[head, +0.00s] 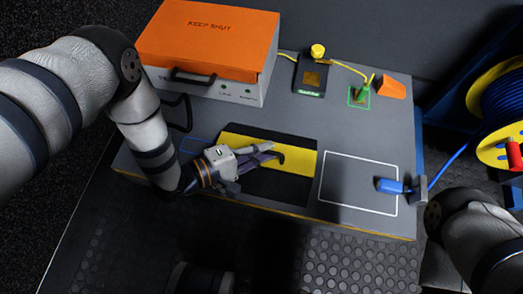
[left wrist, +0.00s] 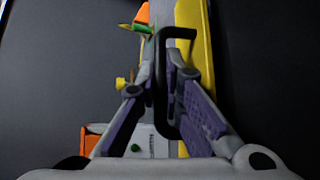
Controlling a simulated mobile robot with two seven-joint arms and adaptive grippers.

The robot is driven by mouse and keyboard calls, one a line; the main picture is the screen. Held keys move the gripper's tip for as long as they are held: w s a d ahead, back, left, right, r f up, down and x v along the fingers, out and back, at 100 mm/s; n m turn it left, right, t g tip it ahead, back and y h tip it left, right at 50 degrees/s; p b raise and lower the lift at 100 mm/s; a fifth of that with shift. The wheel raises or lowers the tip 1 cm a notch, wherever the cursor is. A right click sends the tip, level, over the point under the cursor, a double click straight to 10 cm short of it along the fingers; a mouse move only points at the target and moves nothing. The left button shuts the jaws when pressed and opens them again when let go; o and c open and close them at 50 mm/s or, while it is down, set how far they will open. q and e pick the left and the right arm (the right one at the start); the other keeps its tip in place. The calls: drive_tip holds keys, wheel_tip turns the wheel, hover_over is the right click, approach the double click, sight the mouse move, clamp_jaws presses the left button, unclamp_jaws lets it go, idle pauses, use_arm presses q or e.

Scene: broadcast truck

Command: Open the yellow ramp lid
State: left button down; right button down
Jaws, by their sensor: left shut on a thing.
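The yellow ramp lid (head: 298,160) shows in the head view as a yellow band on the grey bench, with dark areas behind and in front of it. My left gripper (head: 276,156) reaches over it from the left. In the left wrist view, a black bar handle (left wrist: 162,85) stands between the fingers of my left gripper (left wrist: 164,75), which are shut on it. The lid's yellow edge (left wrist: 197,30) runs beside the handle. The fingers hide part of the lid in the head view, so how far it is raised is unclear. My right gripper is out of view.
An orange-lidded box (head: 208,40) marked KEEP SHUT stands at the back left of the bench (head: 335,115). A black pad with a yellow knob (head: 318,51), a green plug (head: 364,91) and an orange wedge (head: 390,87) are behind. A blue connector (head: 390,186) is right.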

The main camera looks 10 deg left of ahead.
use_arm(q)
drive_tip(key=shift+w+r+n+g+y+p, duration=0.35)
drive_tip(key=shift+w+r+n+g, duration=0.25)
drive_tip(key=shift+w+g, duration=0.1)
drive_tip(key=shift+w+r+n+g+y, duration=0.25)
drive_tip(key=shift+w+n+g, duration=0.35)
drive_tip(key=shift+g, duration=0.3)
drive_tip(key=c, duration=2)
unclamp_jaws()
drive_tip(key=shift+c, duration=0.2)
drive_tip(key=shift+o, duration=0.2)
